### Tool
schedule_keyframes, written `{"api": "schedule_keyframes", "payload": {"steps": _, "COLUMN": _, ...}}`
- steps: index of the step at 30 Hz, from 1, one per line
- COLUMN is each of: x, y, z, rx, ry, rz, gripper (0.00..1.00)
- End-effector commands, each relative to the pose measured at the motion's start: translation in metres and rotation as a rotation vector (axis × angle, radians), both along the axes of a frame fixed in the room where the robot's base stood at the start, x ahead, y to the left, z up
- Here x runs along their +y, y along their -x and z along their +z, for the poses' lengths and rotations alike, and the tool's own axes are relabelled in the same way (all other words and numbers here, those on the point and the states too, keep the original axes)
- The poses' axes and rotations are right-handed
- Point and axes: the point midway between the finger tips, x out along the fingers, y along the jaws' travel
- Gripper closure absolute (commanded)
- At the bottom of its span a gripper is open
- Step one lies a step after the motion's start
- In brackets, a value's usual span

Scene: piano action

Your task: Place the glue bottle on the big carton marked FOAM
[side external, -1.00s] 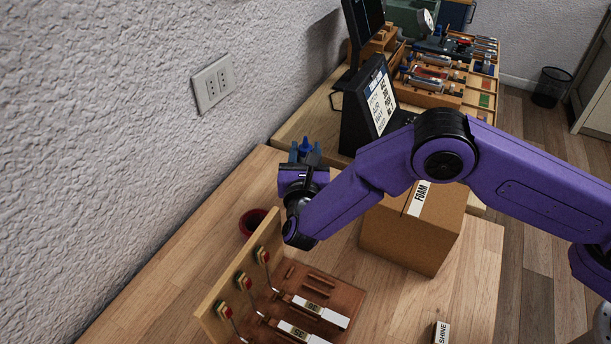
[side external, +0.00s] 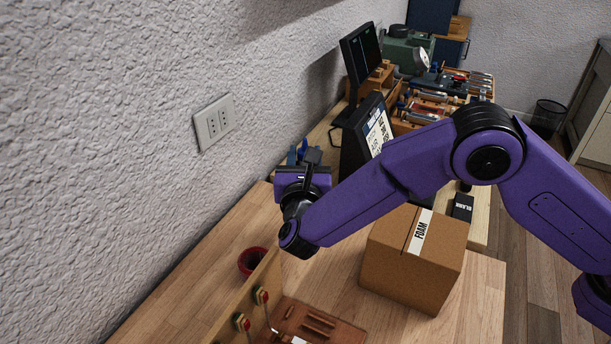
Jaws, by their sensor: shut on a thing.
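The big brown carton marked FOAM (side external: 408,275) stands closed on the wooden table, right of centre, with its label on the top. My gripper (side external: 304,158) is left of the carton and beyond it, over the table's far left part, apart from the carton. Its jaws are shut on a small blue thing (side external: 302,150), which I take to be part of the glue bottle. Most of that thing is hidden by my gripper and wrist, so its shape and tilt are unclear.
A red cup (side external: 252,263) stands beside the upright wooden board (side external: 245,300). A black slanted sign (side external: 368,125) stands beyond my gripper. A small black box (side external: 462,207) is behind the carton. The carton's top looks clear.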

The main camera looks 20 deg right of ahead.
Motion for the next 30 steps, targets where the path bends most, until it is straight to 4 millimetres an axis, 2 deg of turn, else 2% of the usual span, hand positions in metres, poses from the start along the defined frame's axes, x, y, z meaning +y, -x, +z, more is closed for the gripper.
{"api": "schedule_keyframes", "payload": {"steps": 3, "x": 0.0, "y": 0.0, "z": 0.012, "rx": -0.002, "ry": -0.002, "rz": 0.0, "gripper": 1.0}}
{"api": "schedule_keyframes", "payload": {"steps": 8, "x": 0.0, "y": 0.002, "z": 0.019, "rx": -0.001, "ry": 0.0, "rz": 0.0, "gripper": 1.0}}
{"api": "schedule_keyframes", "payload": {"steps": 13, "x": 0.0, "y": 0.017, "z": 0.042, "rx": -0.012, "ry": -0.003, "rz": -0.001, "gripper": 1.0}}
{"api": "schedule_keyframes", "payload": {"steps": 20, "x": -0.009, "y": 0.06, "z": 0.096, "rx": -0.029, "ry": -0.004, "rz": -0.006, "gripper": 1.0}}
{"api": "schedule_keyframes", "payload": {"steps": 24, "x": -0.022, "y": 0.089, "z": 0.126, "rx": -0.036, "ry": -0.005, "rz": -0.011, "gripper": 1.0}}
{"api": "schedule_keyframes", "payload": {"steps": 30, "x": -0.047, "y": 0.127, "z": 0.161, "rx": -0.039, "ry": -0.006, "rz": -0.019, "gripper": 1.0}}
